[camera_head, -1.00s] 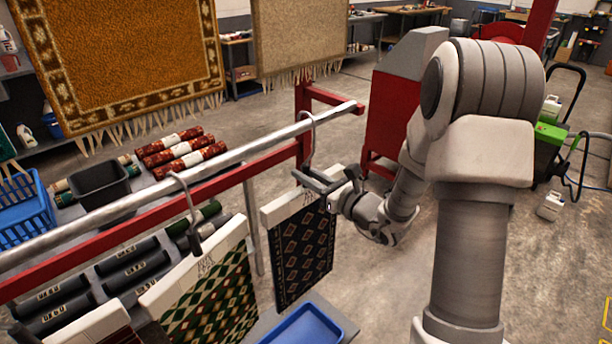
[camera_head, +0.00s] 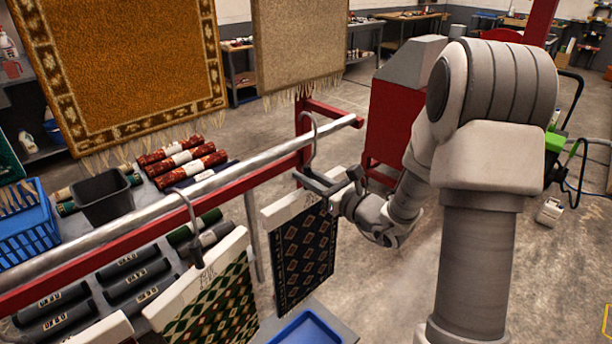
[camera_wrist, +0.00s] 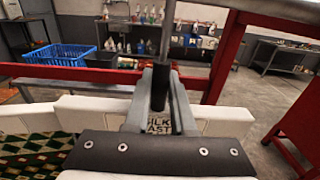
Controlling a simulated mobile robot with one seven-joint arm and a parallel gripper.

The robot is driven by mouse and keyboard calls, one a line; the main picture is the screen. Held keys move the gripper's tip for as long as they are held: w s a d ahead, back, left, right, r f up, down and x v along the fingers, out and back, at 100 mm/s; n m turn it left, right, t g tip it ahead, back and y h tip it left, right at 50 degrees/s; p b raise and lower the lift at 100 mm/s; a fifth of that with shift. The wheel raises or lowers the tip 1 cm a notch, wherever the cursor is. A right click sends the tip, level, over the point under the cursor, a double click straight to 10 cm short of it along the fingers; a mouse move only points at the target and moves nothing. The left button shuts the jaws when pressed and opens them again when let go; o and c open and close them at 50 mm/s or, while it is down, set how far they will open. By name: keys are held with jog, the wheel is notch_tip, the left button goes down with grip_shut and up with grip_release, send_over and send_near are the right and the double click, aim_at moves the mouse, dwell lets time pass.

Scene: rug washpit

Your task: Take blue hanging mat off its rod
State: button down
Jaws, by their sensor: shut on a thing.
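The blue mat (camera_head: 304,255) is a dark navy rug sample with a diamond pattern and a white header strip. It hangs below a grey hook (camera_head: 313,135) at the right end of the metal rod (camera_head: 255,163). The hook's curve arches over the rod; I cannot tell if it touches. My gripper (camera_head: 322,182) is shut on the hanger at the base of the hook, just above the header. In the wrist view, my gripper (camera_wrist: 160,95) closes around a dark upright piece, with header lettering partly hidden behind the fingers.
A green patterned mat (camera_head: 215,305) hangs on the same rod to the left, close by. A red post and rail (camera_head: 305,125) stand behind the rod. A blue tray (camera_head: 308,328) lies below. A red cabinet (camera_head: 395,105) stands behind my arm. Open floor lies to the right.

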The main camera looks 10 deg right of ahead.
jog(key=v, duration=1.4)
jog(key=shift+s+d+b, duration=0.15)
jog(key=shift+s+b, duration=0.15)
jog(key=shift+b, duration=0.1)
dwell(0.5)
dwell(0.5)
